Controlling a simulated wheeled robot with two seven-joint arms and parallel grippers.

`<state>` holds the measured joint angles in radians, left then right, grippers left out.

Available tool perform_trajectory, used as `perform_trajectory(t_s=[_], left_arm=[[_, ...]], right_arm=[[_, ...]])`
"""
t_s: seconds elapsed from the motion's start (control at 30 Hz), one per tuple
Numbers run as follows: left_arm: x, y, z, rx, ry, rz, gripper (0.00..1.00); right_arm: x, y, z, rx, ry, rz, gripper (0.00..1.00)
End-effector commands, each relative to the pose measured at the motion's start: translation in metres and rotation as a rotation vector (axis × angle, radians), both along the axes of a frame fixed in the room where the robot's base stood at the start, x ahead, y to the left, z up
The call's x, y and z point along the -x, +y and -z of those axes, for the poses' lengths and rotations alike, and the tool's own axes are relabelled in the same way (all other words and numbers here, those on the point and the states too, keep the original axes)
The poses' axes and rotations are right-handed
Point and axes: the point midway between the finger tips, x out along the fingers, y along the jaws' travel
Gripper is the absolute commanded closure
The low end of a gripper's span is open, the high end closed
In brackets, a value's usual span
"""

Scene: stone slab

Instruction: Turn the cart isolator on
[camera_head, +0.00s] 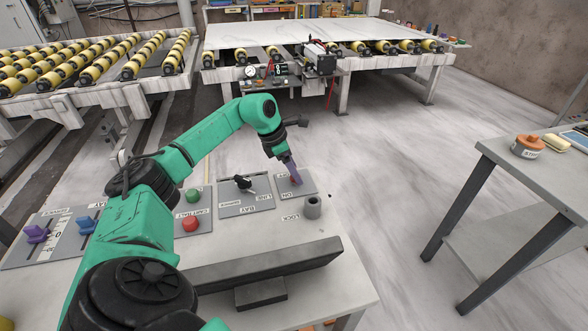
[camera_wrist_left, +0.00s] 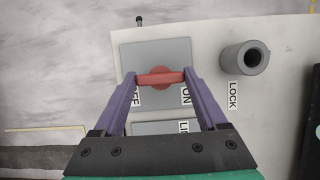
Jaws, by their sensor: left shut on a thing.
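The cart isolator is a red rotary handle (camera_wrist_left: 160,78) on a grey plate (camera_wrist_left: 157,53) in the left wrist view. The plate has an ON label to the right of the handle and a partly covered label to the left. The handle lies crosswise in that view. My left gripper (camera_wrist_left: 160,80) is shut on the red handle, with a purple finger at each end of it. In the head view my left gripper (camera_head: 295,178) reaches down onto the isolator's plate (camera_head: 308,185) on the panel table and hides most of the handle. My right gripper is not in view.
A grey cylinder (camera_head: 312,207) stands by the LOCK label, close to the isolator. A black lever switch (camera_head: 243,183), a green button (camera_head: 193,195) and a red button (camera_head: 190,224) sit left of it. A side table (camera_head: 530,170) stands right.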

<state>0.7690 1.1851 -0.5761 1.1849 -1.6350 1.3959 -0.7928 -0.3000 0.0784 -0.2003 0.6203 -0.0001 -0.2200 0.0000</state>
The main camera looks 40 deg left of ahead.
Motion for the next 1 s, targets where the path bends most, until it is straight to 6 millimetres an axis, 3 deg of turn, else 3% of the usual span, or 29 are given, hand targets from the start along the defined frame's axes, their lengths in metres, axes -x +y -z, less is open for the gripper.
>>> perform_trajectory(t_s=[0.03,0.07,0.1,0.13,0.47,0.57,0.9,1.0], left_arm=[[-0.001,0.001,-0.003,-0.001,-0.007,-0.001,0.81],[-0.001,0.001,-0.003,-0.001,-0.007,-0.001,0.21],[-0.001,0.001,-0.003,-0.001,-0.007,-0.001,0.06],[-0.001,0.001,-0.003,-0.001,-0.007,-0.001,0.0],[0.001,0.003,-0.008,-0.002,-0.005,-0.002,0.0],[0.007,0.007,-0.024,-0.002,-0.008,-0.003,0.0],[0.038,0.028,-0.116,-0.001,-0.01,-0.003,0.0],[0.043,0.032,-0.131,0.0,-0.009,-0.002,0.0]], right_arm=[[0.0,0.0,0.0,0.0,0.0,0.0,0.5],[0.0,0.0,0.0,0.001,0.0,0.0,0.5],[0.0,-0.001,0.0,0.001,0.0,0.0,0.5],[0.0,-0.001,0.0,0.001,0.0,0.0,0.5],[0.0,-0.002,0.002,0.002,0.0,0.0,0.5],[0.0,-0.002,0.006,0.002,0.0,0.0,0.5],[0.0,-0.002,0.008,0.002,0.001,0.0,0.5],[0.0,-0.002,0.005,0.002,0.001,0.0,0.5]])
